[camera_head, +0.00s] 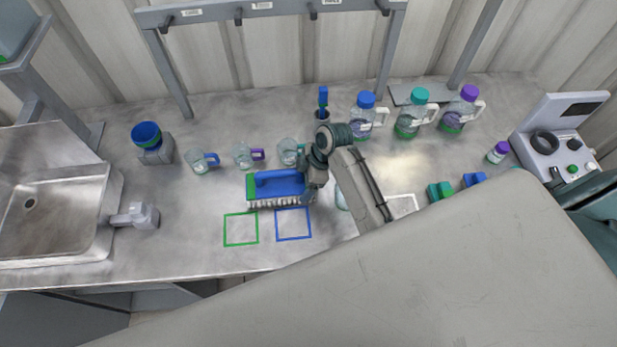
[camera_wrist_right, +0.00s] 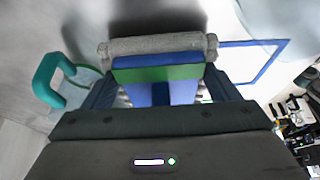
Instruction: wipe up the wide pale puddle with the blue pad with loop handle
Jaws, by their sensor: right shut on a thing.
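The blue pad (camera_head: 280,186) has a green end and a grey fringed edge. It lies left of my right wrist in the head view, above the green and blue outlines. My right gripper (camera_head: 314,178) is shut on it at its right part. In the right wrist view the pad's blue and green part and grey fuzzy roll (camera_wrist_right: 158,46) show between the fingers. I cannot tell whether it touches the counter. A pale bluish patch (camera_head: 342,197), perhaps the puddle, is mostly hidden by my right arm; a pale shape (camera_wrist_right: 262,17) also shows in the wrist view. My left gripper is out of view.
Several mugs, one with a purple handle (camera_head: 243,155), stand close behind the pad. A green outline (camera_head: 241,229) and a blue outline (camera_head: 293,224) lie in front. Jugs (camera_head: 410,120) stand back right; a sink (camera_head: 50,200) is at left. The front counter strip is clear.

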